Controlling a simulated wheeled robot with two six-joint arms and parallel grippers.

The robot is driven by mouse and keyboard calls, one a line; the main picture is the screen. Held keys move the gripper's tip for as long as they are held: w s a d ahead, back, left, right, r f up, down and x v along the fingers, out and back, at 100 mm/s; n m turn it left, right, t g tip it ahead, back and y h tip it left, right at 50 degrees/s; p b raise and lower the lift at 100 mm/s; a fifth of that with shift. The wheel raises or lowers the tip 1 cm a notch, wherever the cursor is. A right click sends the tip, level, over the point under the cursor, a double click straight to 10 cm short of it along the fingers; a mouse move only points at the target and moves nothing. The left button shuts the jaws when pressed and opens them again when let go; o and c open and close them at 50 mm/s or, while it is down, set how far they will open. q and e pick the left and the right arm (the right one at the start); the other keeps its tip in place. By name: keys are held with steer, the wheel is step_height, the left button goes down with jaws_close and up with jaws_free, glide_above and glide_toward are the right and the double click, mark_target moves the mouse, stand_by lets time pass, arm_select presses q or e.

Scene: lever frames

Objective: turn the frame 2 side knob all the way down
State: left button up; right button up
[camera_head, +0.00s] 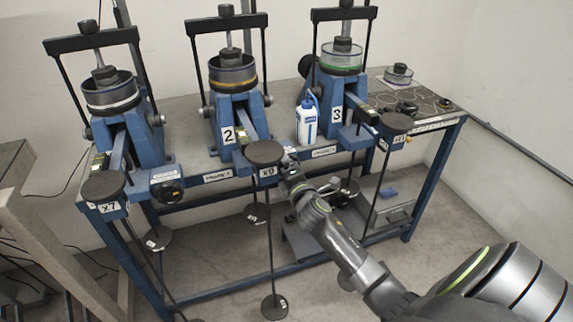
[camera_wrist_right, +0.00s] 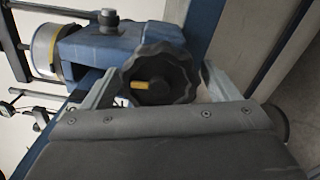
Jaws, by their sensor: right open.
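Frame 2 (camera_head: 228,134) is the middle blue lever frame in the head view, marked with a white "2" plate. Its side knob (camera_wrist_right: 175,72) fills the middle of the right wrist view. It is black and lobed, with a yellow mark on its face. My right gripper (camera_wrist_right: 158,88) is open, with one finger on each side of the knob; I cannot tell whether either finger touches it. In the head view my right gripper (camera_head: 289,163) is at the front of frame 2, beside the round black weight hanger, and mostly hides the knob. My left gripper is not in view.
Frame 1 (camera_head: 125,125) stands to the left and frame 3 (camera_head: 337,113) to the right on the same bench. A white and blue bottle (camera_head: 307,120) stands between frames 2 and 3. The hanger plate (camera_head: 263,153) is close to my right gripper.

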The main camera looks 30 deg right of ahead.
steer(key=p+v, duration=0.1)
steer(key=v, duration=0.5)
steer(key=shift+s, duration=0.1)
stand_by(0.3)
steer(key=s+m, duration=0.1)
steer(key=m, duration=0.3)
steer(key=s+m+p, duration=0.1)
steer(key=m, duration=0.3)
steer(key=s+m+p, duration=0.1)
steer(key=m, duration=0.3)
steer(key=shift+s+a, duration=0.3)
steer(key=shift+a, duration=0.1)
steer(key=x, duration=0.9)
steer(key=shift+w+d, duration=0.15)
steer(key=shift+w, duration=0.15)
steer(key=shift+c, duration=0.3)
steer(key=shift+s+f, duration=0.1)
steer(key=shift+f, duration=0.05)
steer(key=c, duration=1.1)
steer(key=shift+o, duration=0.2)
